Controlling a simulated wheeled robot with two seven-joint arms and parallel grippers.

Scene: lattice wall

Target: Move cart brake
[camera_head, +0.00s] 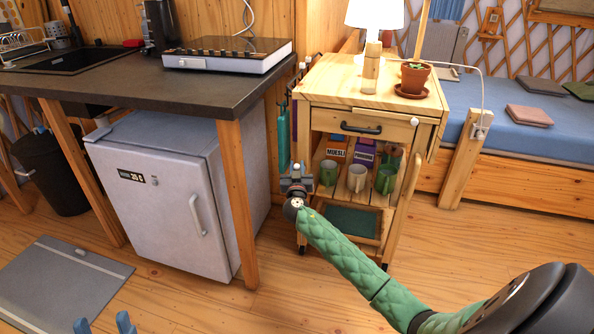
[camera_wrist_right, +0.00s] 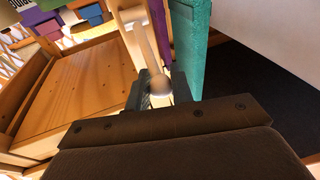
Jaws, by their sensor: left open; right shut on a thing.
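The wooden cart (camera_head: 325,85) stands right of the dark counter. My right gripper (camera_head: 296,172) is at the cart's left side, low beside its post. In the right wrist view my right gripper (camera_wrist_right: 160,92) is shut on a pale wooden lever with a rounded end (camera_wrist_right: 158,84), which appears to be the cart brake. A teal item and a purple one hang close beside it. In the head view the lever is hidden by the gripper. My left gripper (camera_head: 103,324) shows only its blue fingertips at the bottom left; they are apart and empty.
The cart bears a lamp (camera_head: 374,18), a potted plant (camera_head: 415,77), mugs (camera_head: 356,178) and boxes. A small grey fridge (camera_head: 165,200) under the counter (camera_head: 130,85) and its wooden leg stand left of my right gripper. A blue bed (camera_head: 545,125) is at right.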

